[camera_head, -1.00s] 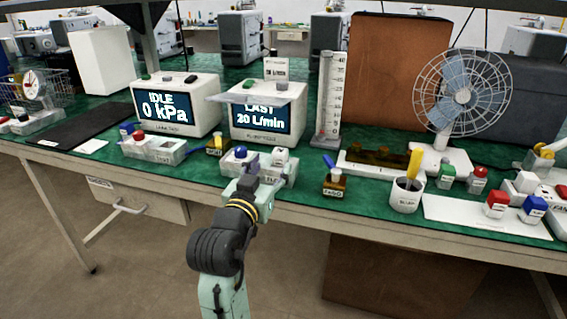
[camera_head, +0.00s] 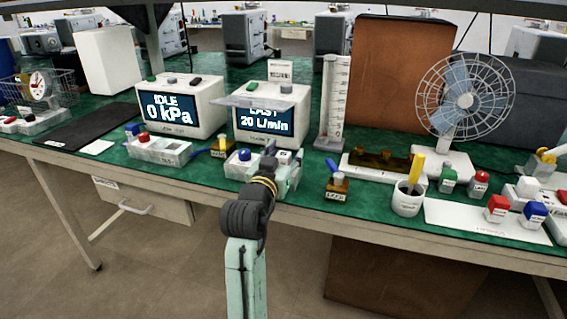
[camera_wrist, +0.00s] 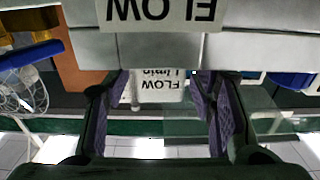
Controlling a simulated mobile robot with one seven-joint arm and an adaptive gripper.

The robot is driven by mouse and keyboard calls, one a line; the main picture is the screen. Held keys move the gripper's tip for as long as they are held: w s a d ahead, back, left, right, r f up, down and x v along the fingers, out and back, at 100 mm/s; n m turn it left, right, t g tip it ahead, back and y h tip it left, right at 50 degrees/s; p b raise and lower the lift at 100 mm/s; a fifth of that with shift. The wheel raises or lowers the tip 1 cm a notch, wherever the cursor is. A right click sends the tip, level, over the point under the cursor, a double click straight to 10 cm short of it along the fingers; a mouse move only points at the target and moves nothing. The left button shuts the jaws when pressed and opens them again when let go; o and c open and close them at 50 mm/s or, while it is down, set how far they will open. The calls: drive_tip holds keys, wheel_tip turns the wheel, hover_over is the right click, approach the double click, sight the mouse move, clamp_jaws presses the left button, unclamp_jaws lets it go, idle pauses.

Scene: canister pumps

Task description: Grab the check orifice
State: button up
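No label reading check orifice is legible, so I cannot tell for certain which piece it is. A pale tray in the head view (camera_head: 232,170) holds a blue-topped piece (camera_head: 244,154) and a small white block (camera_head: 284,157) at its right end. My gripper (camera_head: 270,152) is over the tray's right part, beside the white block and partly hiding this area. In the wrist view, my gripper (camera_wrist: 162,115) has its two purple-padded fingers spread apart. No object is visibly clamped between them. A grey surface with an upside-down FLOW label (camera_wrist: 160,12) fills the top of that view.
A flow display box (camera_head: 265,118) stands behind the tray. A clear scale column (camera_head: 332,105) is right of it. Small amber pieces stand left (camera_head: 221,148) and right (camera_head: 337,186) of the tray. A white cup (camera_head: 407,200) and a fan (camera_head: 463,95) are further right.

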sight(284, 153)
clamp_jaws()
idle(0.4)
drive_tip(key=shift+r, duration=0.45)
drive_tip(key=r, duration=0.2)
drive_tip(key=shift+s+r, duration=0.2)
drive_tip(key=shift+r, duration=0.2)
drive_tip(key=s+d+r+b+v, duration=0.1)
drive_tip(key=d+b+v, duration=0.1)
drive_tip(key=b+v, duration=0.9)
drive_tip(key=v, duration=0.4)
drive_tip(key=shift+d+r+b, duration=0.15)
drive_tip(key=shift+d+b, duration=0.1)
drive_tip(key=shift+b, duration=0.15)
